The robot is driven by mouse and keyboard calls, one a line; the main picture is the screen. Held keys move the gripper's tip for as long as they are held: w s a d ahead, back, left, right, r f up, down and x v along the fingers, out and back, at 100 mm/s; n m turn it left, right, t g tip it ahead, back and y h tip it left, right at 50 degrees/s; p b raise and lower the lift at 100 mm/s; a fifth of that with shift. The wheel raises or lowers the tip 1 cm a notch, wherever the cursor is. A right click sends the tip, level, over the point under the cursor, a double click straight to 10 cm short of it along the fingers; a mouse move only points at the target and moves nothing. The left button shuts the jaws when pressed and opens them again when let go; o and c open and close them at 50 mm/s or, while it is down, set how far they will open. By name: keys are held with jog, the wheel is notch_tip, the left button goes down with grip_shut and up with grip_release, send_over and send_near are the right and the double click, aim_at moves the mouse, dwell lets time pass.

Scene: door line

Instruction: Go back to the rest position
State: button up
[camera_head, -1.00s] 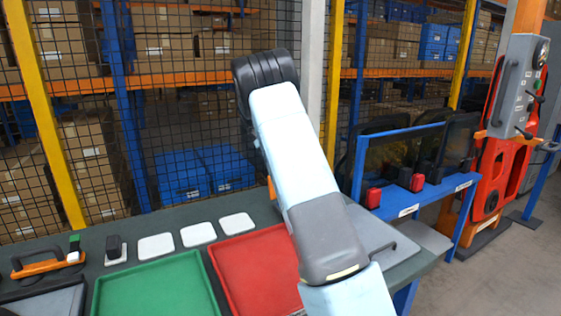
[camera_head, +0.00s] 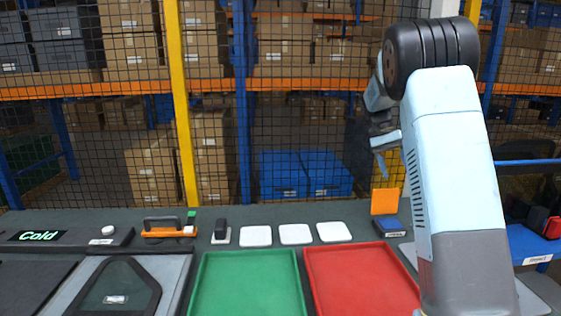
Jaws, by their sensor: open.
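My arm rises at the right of the head view, bent at a dark joint. My gripper (camera_head: 384,152) hangs to the left of that joint, partly hidden behind the arm. Its light-blue fingers are open and nothing shows between them. It is in front of the mesh fence, apart from the bench and above a blue block with an upright orange plate (camera_head: 385,201).
A green tray (camera_head: 248,286) and a red tray (camera_head: 362,282) lie on the grey bench, with white pads (camera_head: 256,236) behind them. An orange-handled tool (camera_head: 168,232), a dark panel (camera_head: 118,290) and a "Cold" sign (camera_head: 40,236) are at left. A mesh fence runs behind.

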jog(key=s+a+r+n+t+y, duration=0.1)
jog(key=s+a+r+n+t, duration=0.2)
jog(key=s, duration=0.6)
jog(key=s+a+r+t+y, duration=0.1)
jog(key=s+a+r+t, duration=0.2)
jog(key=s+r, duration=0.45)
jog(key=s+a+f+n+t, duration=0.1)
jog(key=s+a+f+t, duration=0.1)
jog(key=s, duration=0.7)
jog(key=s+a+f+n+t+y, duration=0.1)
jog(key=s+a+f+t, duration=0.2)
jog(key=s, duration=0.7)
jog(key=shift+s+a+n, duration=0.15)
jog(key=shift+a+n, duration=0.15)
jog(key=shift+a, duration=0.5)
jog(key=shift+c, duration=0.3)
